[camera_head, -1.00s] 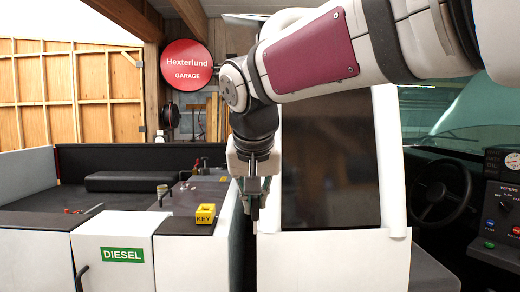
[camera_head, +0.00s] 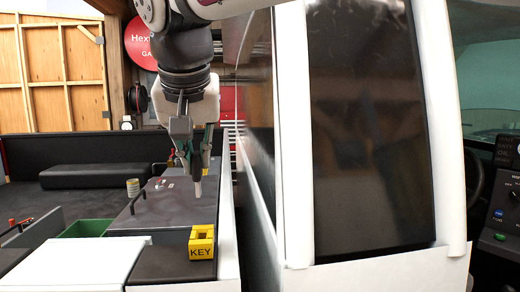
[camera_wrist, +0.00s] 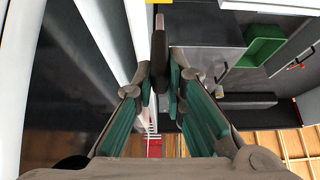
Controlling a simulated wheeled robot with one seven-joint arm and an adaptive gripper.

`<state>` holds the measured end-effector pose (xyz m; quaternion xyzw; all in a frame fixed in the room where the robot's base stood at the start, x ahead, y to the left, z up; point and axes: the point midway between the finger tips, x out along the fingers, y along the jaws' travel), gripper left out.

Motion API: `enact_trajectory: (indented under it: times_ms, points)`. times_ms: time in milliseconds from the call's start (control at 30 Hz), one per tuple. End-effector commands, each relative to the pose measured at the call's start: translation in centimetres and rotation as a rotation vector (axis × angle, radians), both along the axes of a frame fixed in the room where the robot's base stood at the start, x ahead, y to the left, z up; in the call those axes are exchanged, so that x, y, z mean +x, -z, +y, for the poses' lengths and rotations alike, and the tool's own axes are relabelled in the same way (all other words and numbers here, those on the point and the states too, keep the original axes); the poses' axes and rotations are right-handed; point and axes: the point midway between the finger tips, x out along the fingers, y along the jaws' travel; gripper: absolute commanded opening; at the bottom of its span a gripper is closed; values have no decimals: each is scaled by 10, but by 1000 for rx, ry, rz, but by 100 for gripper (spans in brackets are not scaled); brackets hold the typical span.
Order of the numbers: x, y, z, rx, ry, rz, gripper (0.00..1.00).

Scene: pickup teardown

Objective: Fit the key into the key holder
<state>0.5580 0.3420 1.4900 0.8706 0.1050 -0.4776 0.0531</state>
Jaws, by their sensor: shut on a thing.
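The yellow key holder (camera_head: 202,239), a block with an opening in its top and the word KEY on its front, stands on a dark top at the right end of the white cabinets. My gripper (camera_head: 194,158) points down in the head view, above the holder in the picture. It is shut on the key (camera_head: 197,188), whose pale tip hangs below the fingers, apart from the holder. In the wrist view the key (camera_wrist: 160,48) is a dark piece with a grey end between the fingertips.
A grey-topped box (camera_head: 165,204) with a handle lies behind the holder. A green bin (camera_head: 86,228) is to the left. A tall dark panel (camera_head: 368,130) with white edges rises close on the right. A small round can (camera_head: 133,187) stands further back.

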Motion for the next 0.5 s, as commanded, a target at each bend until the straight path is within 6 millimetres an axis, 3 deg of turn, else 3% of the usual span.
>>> enact_trajectory:
  times_ms: [500]
  points:
    - [2, 23, 0, -1, -1, 0, 0]
